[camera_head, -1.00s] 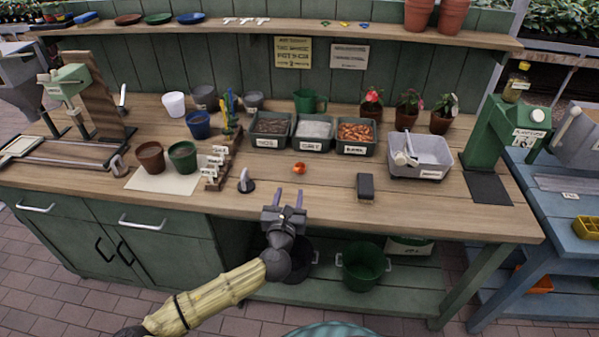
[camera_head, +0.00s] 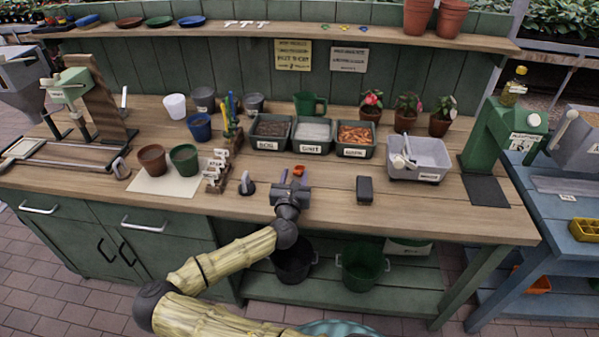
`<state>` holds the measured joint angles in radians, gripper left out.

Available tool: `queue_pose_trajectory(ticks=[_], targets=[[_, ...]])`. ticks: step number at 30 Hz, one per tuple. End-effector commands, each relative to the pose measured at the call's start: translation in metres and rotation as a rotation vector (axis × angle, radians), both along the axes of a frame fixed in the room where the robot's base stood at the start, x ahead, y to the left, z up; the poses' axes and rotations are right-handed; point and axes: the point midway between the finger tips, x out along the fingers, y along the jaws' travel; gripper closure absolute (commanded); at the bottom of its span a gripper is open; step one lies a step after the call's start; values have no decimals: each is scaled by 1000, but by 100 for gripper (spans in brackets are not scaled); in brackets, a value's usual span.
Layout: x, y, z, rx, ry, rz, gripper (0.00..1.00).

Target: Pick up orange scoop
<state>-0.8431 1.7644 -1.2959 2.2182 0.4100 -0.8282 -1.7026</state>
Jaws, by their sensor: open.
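The orange scoop (camera_head: 299,170) is a small orange shape on the wooden bench top, in front of the middle tray; its exact form is too small to tell. My gripper (camera_head: 294,177) reaches in from the front edge, just above the bench. Its two purple-grey fingers are apart and point toward the back, with the scoop at or just beyond their tips. I cannot tell whether the fingers touch it. Part of the scoop's near side may be hidden by the gripper.
Labelled trays of soil (camera_head: 271,131), grit (camera_head: 312,135) and bark (camera_head: 355,138) stand behind the scoop. A dark block (camera_head: 364,189) lies to the right, and a small dark stand (camera_head: 247,184) is to the left. A grey tub (camera_head: 418,160) stands further right.

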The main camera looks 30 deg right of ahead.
Motion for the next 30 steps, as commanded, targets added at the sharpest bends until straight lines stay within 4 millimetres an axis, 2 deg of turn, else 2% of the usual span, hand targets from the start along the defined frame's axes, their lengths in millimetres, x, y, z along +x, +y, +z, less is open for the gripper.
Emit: queue_pose_trajectory(ticks=[5, 10, 26, 30], targets=[[20, -19, 1, 2, -1, -1, 57], [33, -27, 0, 1, -1, -1, 57], [34, -27, -1, 0, 0, -1, 57], [34, -27, -1, 0, 0, -1, 81]])
